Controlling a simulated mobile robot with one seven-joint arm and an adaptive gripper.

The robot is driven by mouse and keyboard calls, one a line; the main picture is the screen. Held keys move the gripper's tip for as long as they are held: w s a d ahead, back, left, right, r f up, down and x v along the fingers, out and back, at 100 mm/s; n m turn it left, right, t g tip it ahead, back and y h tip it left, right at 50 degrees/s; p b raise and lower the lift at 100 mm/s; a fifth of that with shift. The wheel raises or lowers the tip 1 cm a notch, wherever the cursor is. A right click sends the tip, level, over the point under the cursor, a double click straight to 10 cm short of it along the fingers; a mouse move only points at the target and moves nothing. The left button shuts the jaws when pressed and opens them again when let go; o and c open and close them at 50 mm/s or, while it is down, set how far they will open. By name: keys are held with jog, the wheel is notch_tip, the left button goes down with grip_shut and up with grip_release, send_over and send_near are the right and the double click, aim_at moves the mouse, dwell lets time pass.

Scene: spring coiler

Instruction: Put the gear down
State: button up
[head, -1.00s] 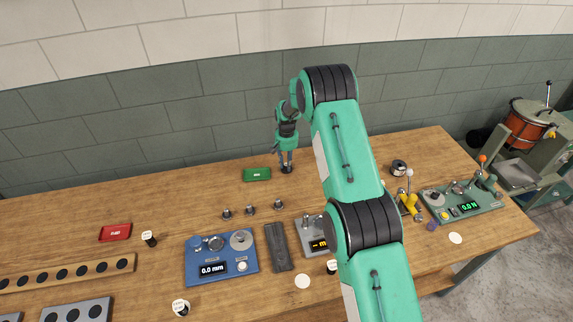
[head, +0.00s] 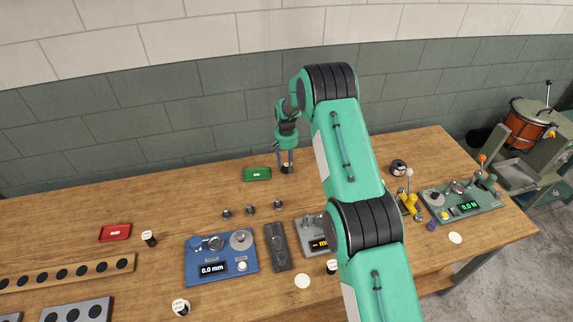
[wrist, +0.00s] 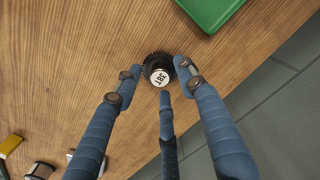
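The gear (head: 286,169) is a small dark toothed wheel with a white top marked "38T". It rests on the wooden table near the back edge, and it shows upright in the wrist view (wrist: 158,70). My gripper (head: 285,163) points down over it. In the wrist view, its fingers (wrist: 157,72) are spread around the gear. The left finger stands clear of it, the right finger is very close to its teeth, and I cannot tell if they touch. A third finger lies just below the gear in that view.
A green tray (head: 257,174) lies left of the gear, and a red tray (head: 115,232) far left. A green force tester (head: 462,203) is at right. The table's back edge is close.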

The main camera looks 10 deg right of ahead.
notch_tip(320, 180, up, 11)
jog(key=shift+r, duration=0.15)
dwell(0.4)
dwell(0.5)
notch_tip(320, 180, up, 19)
jog(key=t, duration=0.1)
send_over(286, 165)
jog(key=s, duration=0.9)
jog(key=s+a+r+n+t, duration=0.1)
jog(key=s+r+t, duration=0.1)
jog(key=s+r, duration=1.1)
jog(key=s+r+n+t, duration=0.1)
jog(key=s+r, duration=0.3)
jog(key=s, duration=0.5)
jog(key=s+r, duration=0.3)
jog(key=s, duration=0.5)
jog(key=s+a+f+t, duration=0.1)
jog(key=s+f, duration=0.1)
jog(key=s, duration=1.7)
jog(key=shift+s+f+n+t, duration=0.15)
jog(key=shift+s+n+t, duration=0.15)
jog(key=shift+n, duration=0.1)
jog(key=shift+f, duration=0.1)
